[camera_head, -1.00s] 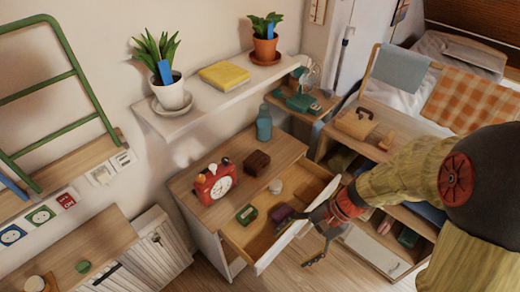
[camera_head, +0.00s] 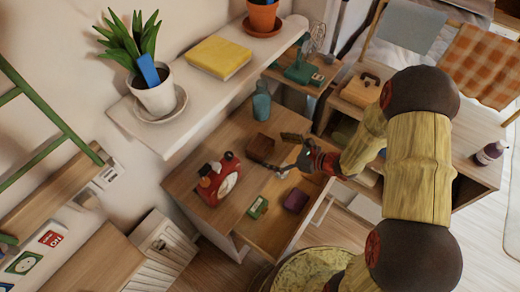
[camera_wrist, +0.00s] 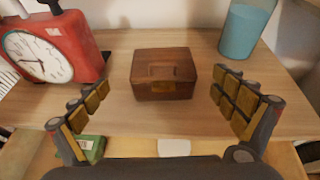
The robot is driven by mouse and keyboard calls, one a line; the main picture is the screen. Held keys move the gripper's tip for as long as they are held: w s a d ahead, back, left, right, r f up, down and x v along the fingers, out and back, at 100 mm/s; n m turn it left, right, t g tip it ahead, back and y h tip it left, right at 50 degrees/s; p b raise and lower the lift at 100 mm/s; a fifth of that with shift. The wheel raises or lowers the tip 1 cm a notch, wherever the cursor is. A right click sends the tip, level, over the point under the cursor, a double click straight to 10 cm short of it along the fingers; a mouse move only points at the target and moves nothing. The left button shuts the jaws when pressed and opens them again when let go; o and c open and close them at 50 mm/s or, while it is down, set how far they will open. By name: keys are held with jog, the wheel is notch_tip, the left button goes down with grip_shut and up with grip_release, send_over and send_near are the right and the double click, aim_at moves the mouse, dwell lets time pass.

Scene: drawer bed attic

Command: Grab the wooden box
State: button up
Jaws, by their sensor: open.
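The wooden box (camera_wrist: 164,73) is small, dark brown and closed, with a lighter brass-like plate on its front. It sits upright on the dresser top (camera_wrist: 215,120). In the head view the box (camera_head: 260,147) is at the back of the dresser, right of the red alarm clock. My gripper (camera_wrist: 160,105) is open and empty, its padded fingers spread to either side in front of the box, not touching it.
The open drawer (camera_head: 270,228) below holds a green box (camera_head: 258,208) and a purple item (camera_head: 296,200). A shelf (camera_head: 140,128) hangs behind, left of the dresser.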

aim_at(265, 147)
jog(key=shift+w+b+x, duration=0.25)
jog(key=shift+b+x, duration=0.8)
jog(key=shift+x, duration=1.7)
jog(key=shift+d+r, duration=0.1)
jog(key=shift+r, duration=0.05)
jog(key=shift+c, duration=1.4)
jog(key=c, duration=1.1)
jog(key=shift+c, duration=0.2)
